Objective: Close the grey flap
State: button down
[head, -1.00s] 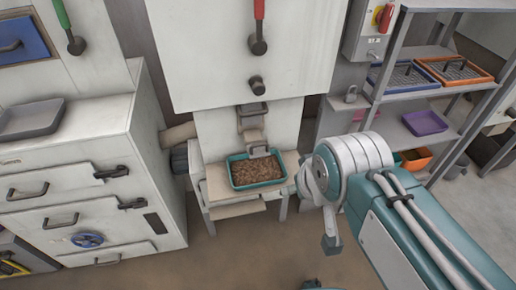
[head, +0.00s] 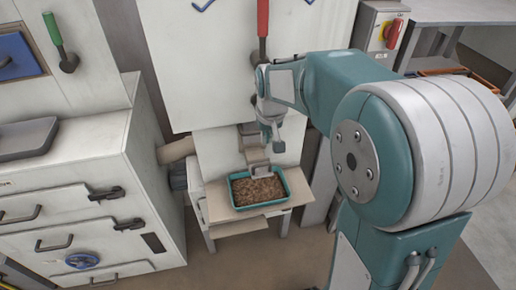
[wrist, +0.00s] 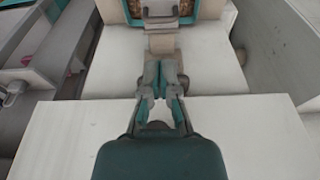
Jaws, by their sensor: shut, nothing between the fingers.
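The grey flap (head: 257,169) hangs at the lower end of the short chute (head: 250,142) on the front of the white machine. A small handle shows on the flap, just over the pellets. In the wrist view the flap (wrist: 159,18) is at the top centre, beyond my fingertips. My gripper (head: 272,140) is shut and empty, pointing down close to the chute's upper right, above the flap. In the wrist view my gripper's fingers (wrist: 161,68) are together, and no contact with the flap shows. Part of the chute is hidden behind my gripper.
A teal tray (head: 286,204) of brown pellets sits on a small stand (head: 217,207) under the flap. A red-handled lever (head: 263,18) is above my gripper. A grey cabinet (head: 70,180) with drawers stands left.

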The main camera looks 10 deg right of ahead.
jog(key=w+f, duration=0.3)
jog(key=w, duration=0.1)
send_over(261, 170)
jog(key=shift+g, duration=0.3)
notch_tip(261, 170, down, 10)
jog(key=shift+s+f, duration=0.1)
